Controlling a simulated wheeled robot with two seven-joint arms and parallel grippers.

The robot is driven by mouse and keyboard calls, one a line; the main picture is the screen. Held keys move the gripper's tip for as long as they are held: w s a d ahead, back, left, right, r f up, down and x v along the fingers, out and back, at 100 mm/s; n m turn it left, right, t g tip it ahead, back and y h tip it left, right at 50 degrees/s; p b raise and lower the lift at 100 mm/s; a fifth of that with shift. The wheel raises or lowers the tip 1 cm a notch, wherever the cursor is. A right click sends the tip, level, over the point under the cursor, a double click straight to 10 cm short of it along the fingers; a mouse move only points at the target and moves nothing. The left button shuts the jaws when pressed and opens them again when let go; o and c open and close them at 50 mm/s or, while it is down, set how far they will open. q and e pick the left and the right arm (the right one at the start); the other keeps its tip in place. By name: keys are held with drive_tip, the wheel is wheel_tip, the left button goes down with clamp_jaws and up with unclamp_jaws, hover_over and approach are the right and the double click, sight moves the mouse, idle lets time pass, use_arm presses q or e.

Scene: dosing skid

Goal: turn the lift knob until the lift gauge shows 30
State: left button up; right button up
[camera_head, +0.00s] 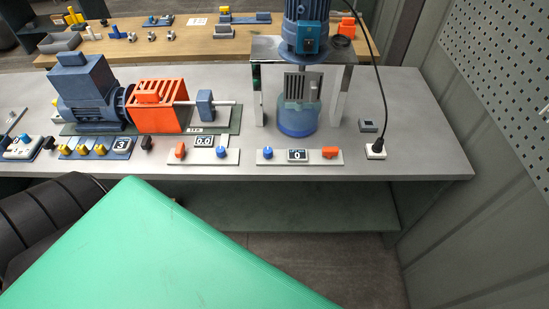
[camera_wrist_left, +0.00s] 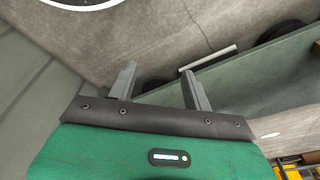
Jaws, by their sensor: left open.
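Two small panels stand on the grey bench's front edge in the head view. The right panel (camera_head: 279,158) bears a blue knob (camera_head: 267,153), a gauge (camera_head: 297,155) that seems to read 0, and an orange switch (camera_head: 330,152). The left panel (camera_head: 190,160) has an orange switch (camera_head: 180,150), a gauge (camera_head: 203,141) that seems to read 0.0, and a blue knob (camera_head: 222,151). No label tells me which is the lift knob. My left gripper (camera_wrist_left: 160,70) is open and empty in its wrist view, away from both panels. My right gripper is not in view.
A blue motor on a metal frame (camera_head: 341,90) stands behind the right panel. A blue-and-orange pump set (camera_head: 90,100) stands left. A black cable runs to a white socket (camera_head: 376,151). My green arm cover fills the head view's lower left. Bench space right of the socket is clear.

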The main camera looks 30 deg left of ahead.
use_arm(q)
drive_tip(key=w+d+r+h, duration=0.15)
drive_tip(key=w+r, duration=0.35)
drive_tip(key=r, duration=0.6)
drive_tip(key=w+d+r+t+p, duration=0.1)
drive_tip(key=w+d+r, duration=0.3)
drive_tip(key=r, duration=0.7)
drive_tip(key=w+d+r+h, duration=0.15)
drive_tip(key=w+r, duration=0.35)
drive_tip(key=r, duration=0.6)
drive_tip(key=n+g+y, duration=0.3)
drive_tip(key=n, duration=0.8)
approach(268, 150)
wheel_tip(268, 150, down, 8)
drive_tip(key=p, duration=0.3)
drive_tip(key=shift+w+p, duration=0.1)
drive_tip(key=shift+p, duration=0.2)
drive_tip(key=shift+f, duration=0.6)
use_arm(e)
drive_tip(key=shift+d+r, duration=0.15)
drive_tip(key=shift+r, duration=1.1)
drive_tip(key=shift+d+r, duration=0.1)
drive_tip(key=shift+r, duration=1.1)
use_arm(q)
drive_tip(key=c, duration=1)
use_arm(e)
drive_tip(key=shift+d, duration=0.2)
